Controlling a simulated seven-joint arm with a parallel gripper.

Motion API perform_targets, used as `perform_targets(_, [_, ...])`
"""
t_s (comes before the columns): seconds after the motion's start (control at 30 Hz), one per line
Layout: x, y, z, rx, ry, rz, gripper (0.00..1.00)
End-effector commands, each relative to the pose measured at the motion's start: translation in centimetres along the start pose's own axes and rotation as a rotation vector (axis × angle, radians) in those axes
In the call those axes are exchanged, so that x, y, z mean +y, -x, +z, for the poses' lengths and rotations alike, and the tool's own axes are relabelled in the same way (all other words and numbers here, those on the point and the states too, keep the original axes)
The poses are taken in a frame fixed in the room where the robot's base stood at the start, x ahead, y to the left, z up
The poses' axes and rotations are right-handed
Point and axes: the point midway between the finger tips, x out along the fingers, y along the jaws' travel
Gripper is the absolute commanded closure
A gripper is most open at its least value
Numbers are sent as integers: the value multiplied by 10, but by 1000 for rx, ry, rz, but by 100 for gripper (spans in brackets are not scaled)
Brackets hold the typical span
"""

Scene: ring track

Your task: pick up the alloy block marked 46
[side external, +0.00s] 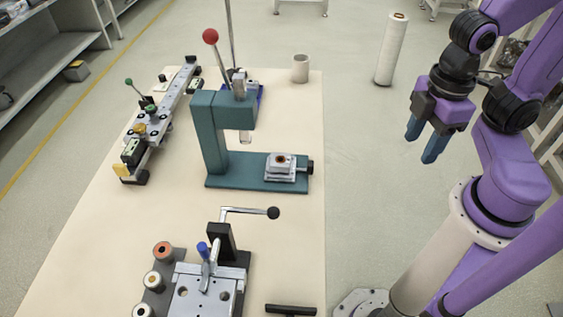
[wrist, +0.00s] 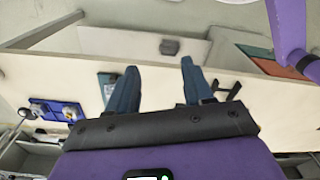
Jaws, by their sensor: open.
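I cannot make out a block with the number 46 in either view; no marking is readable at this size. In the side view, a small silver metal piece with a dark round spot (side external: 282,161) sits on the base of the teal press; I cannot tell if it is a block or part of a fixture. My gripper (side external: 423,143) is open and empty, with blue fingers pointing down, held up to the right of the table's right edge. In the wrist view its two fingers (wrist: 159,78) are apart with nothing between them.
The cream table (side external: 100,235) carries the teal press (side external: 208,130) with a red-knobbed lever, a long rail fixture (side external: 160,118), a clamp fixture (side external: 205,290) and a pale cup (side external: 300,68). A white roll (side external: 391,48) stands beyond the table. The table's right middle is bare.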

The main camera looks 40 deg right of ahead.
Motion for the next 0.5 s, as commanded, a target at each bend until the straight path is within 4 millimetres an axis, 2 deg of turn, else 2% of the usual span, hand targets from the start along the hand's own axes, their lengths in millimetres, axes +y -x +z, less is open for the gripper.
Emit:
perform_targets(0.03, [0,0,0,0,0,0,42])
perform_targets(0.13, [0,0,0,0,0,0,10])
perform_targets(0.5, [4,-3,-2,-22,14,17,8])
